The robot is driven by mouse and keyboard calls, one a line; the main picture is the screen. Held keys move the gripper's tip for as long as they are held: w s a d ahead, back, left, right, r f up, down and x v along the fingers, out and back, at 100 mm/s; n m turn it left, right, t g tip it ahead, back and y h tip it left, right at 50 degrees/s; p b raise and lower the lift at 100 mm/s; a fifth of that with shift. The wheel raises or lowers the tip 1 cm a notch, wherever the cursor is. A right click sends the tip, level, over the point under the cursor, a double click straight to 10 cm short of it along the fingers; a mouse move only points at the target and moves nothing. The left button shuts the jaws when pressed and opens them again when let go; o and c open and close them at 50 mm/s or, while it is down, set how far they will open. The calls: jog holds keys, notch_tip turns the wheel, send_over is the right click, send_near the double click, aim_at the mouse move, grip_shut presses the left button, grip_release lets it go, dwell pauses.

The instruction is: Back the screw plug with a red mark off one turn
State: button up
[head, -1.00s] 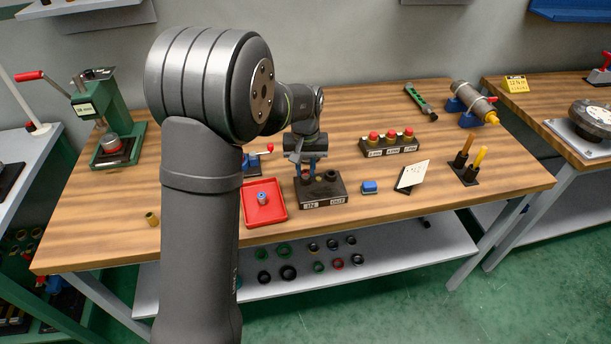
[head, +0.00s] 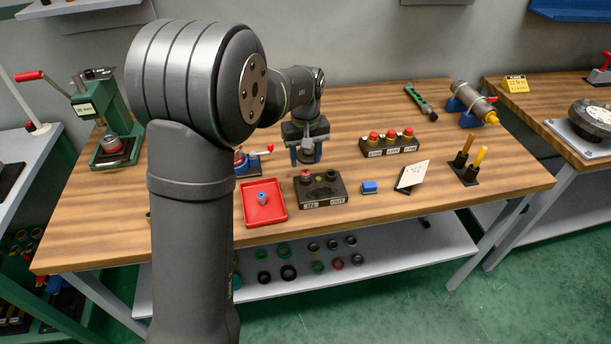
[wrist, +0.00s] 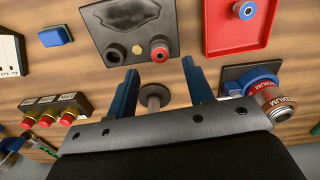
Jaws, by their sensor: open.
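A dark block (head: 322,190) with two round fittings on top stands near the front middle of the table. Its left fitting, a plug with red on it (head: 306,175), appears in the wrist view as a red-ringed plug (wrist: 160,51); the other fitting (wrist: 115,55) is dark. My gripper (head: 306,158) is just behind the block in the head view. In the wrist view my gripper (wrist: 161,88) has its blue fingers spread, apart from the red-ringed plug. A grey round-headed piece (wrist: 153,97) shows between the fingers; I cannot tell what it rests on.
A red tray (head: 279,213) with a small blue-topped part stands left of the block. A blue vise (wrist: 255,82) is behind the tray. A blue box (head: 369,187) and a tilted white card (head: 412,175) are to the right. A red-capped row (head: 390,145) stands behind them.

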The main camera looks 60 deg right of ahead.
aim_at(306, 172)
notch_tip(306, 172, up, 13)
dwell(0.3)
notch_tip(306, 172, down, 18)
jog(key=shift+r, duration=0.2)
jog(key=shift+r+m, duration=0.15)
jog(key=shift+m, duration=0.75)
